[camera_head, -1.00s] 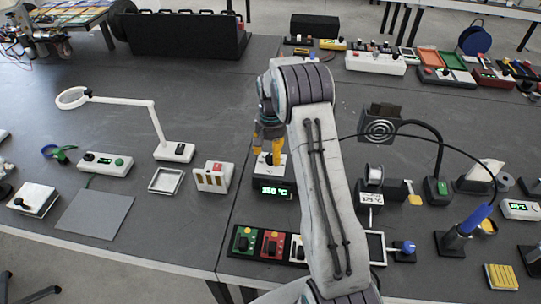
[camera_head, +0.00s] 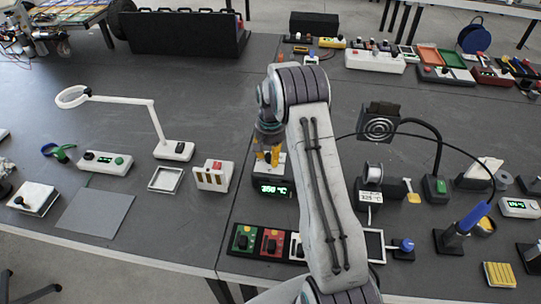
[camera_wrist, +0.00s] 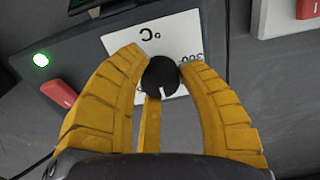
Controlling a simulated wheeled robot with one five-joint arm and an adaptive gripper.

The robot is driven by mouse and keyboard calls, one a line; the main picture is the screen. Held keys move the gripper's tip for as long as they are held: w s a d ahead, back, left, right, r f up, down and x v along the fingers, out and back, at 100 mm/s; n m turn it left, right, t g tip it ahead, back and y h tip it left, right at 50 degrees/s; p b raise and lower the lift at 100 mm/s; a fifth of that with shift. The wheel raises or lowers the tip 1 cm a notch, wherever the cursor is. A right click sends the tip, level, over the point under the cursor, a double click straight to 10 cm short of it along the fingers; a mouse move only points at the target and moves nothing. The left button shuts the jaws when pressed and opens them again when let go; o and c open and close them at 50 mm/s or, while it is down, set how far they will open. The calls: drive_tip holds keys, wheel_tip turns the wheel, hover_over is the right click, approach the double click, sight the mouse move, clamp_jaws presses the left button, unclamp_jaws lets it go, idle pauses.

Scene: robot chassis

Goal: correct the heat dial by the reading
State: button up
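The heat dial (camera_wrist: 160,76) is a black round knob with a white pointer line, on a white scale plate marked °C. The plate tops a dark unit whose green display (camera_head: 272,189) shows a °C reading, roughly 350; its digits are too small to be sure. In the wrist view my gripper (camera_wrist: 165,62) has its yellow fingertips close against both sides of the dial, with little or no gap. The pointer faces the bottom of the wrist picture. In the head view my gripper (camera_head: 267,156) is low over the unit and partly hides the dial.
A row of coloured switch boxes (camera_head: 268,242) lies in front.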

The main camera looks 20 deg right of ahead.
clamp_jaws()
drive_tip(key=shift+n, duration=0.3)
drive_tip(key=n+b, duration=0.2)
drive_tip(key=n, duration=0.1)
drive_tip(key=shift+f+n, duration=0.1)
drive_tip(key=shift+n, duration=0.2)
drive_tip(key=shift+n+b, duration=0.7)
drive_tip(key=shift+n, duration=1.5)
drive_tip(key=shift+s, duration=0.1)
drive_tip(key=o, duration=0.6)
unclamp_jaws()
drive_tip(key=shift+r, duration=0.2)
